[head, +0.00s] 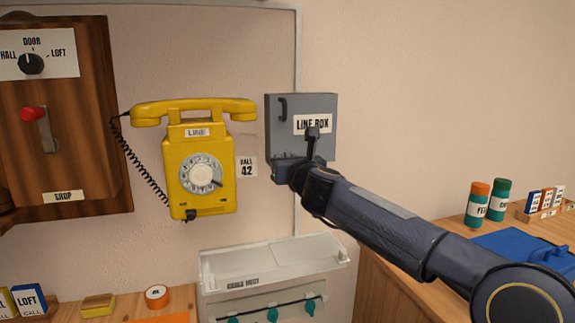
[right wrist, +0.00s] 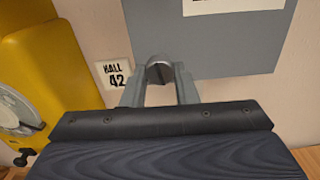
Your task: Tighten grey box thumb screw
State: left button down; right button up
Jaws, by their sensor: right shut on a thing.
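The grey box (head: 283,135), labelled LINE BOX, hangs on the wall to the right of the yellow phone. It also shows in the right wrist view (right wrist: 232,45). My right gripper (head: 298,165) is at the lower part of the box front. In the right wrist view my right gripper (right wrist: 160,78) is shut on the round metal thumb screw (right wrist: 159,70), which has a slot across its face. The screw is hidden behind the gripper in the head view. My left gripper is not in view.
The yellow dial phone (head: 199,172) hangs just left of the box. A white bench unit (head: 270,262) with teal pegs stands below. A wooden panel (head: 75,120) is at far left. Orange and green canisters (head: 477,205) stand on the right table.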

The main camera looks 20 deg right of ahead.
jog(key=shift+f+m+b, duration=0.1)
jog(key=shift+m+b, duration=0.2)
jog(key=shift+m, duration=0.8)
jog(key=shift+a, duration=0.1)
jog(key=o, duration=1)
jog(key=s, duration=0.4)
jog(key=s+b, duration=0.1)
jog(key=s, duration=0.2)
jog(key=shift+s+d, duration=0.2)
jog(key=shift+s, duration=0.2)
